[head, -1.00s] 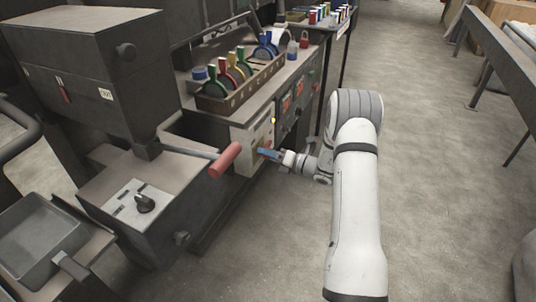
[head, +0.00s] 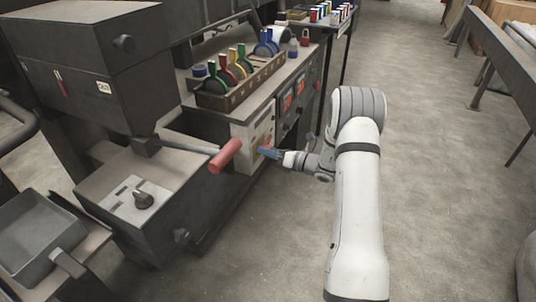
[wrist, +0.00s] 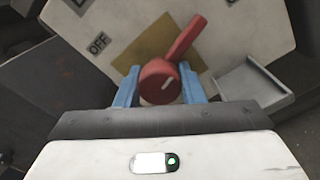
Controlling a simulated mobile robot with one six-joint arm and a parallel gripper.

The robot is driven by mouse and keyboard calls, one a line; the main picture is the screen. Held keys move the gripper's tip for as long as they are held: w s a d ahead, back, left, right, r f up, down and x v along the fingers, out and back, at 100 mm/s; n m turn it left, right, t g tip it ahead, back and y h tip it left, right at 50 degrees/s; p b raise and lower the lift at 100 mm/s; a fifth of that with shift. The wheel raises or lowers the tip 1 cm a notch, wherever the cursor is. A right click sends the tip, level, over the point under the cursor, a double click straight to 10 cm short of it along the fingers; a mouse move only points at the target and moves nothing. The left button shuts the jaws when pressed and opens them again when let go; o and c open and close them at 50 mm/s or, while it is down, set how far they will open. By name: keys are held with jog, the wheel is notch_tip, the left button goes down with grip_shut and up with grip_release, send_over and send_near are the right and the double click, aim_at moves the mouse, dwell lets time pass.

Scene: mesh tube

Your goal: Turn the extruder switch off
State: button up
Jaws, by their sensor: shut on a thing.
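The red rotary switch (wrist: 161,82) sits on a tan square plate (wrist: 150,45) on a pale panel in the wrist view. Its lever points to the upper right, away from the OFF label (wrist: 98,43) at the upper left. My gripper (wrist: 160,92) has its blue fingers on both sides of the switch's round hub, shut on it. In the head view my gripper (head: 266,153) is at the pale panel (head: 251,142) on the machine's front, and the switch there is mostly hidden by the fingers.
A thick red handle (head: 225,156) sticks out just left of my gripper. A grey ledge (wrist: 252,80) stands right of the switch in the wrist view. A rack of coloured pieces (head: 243,85) sits on the bench above. The floor to the right (head: 430,180) is clear.

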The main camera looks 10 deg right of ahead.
jog(key=n+b, duration=0.1)
jog(key=n, duration=0.1)
jog(key=n+b, duration=0.1)
jog(key=shift+f+n, duration=0.2)
jog(key=shift+n, duration=0.2)
jog(key=n+b, duration=0.3)
jog(key=shift+n, duration=0.3)
jog(key=n+b, duration=0.4)
jog(key=n, duration=0.1)
jog(key=shift+w+d+b, duration=0.1)
jog(key=shift+b, duration=0.25)
jog(key=shift+r+n+b, duration=0.1)
jog(key=shift+n+b, duration=0.9)
jog(key=shift+n, duration=0.1)
jog(key=shift+r, duration=0.1)
jog(key=o, duration=1)
jog(key=p+v, duration=0.2)
jog(key=v, duration=0.5)
jog(key=shift+s+d, duration=0.25)
jog(key=shift+d, duration=0.05)
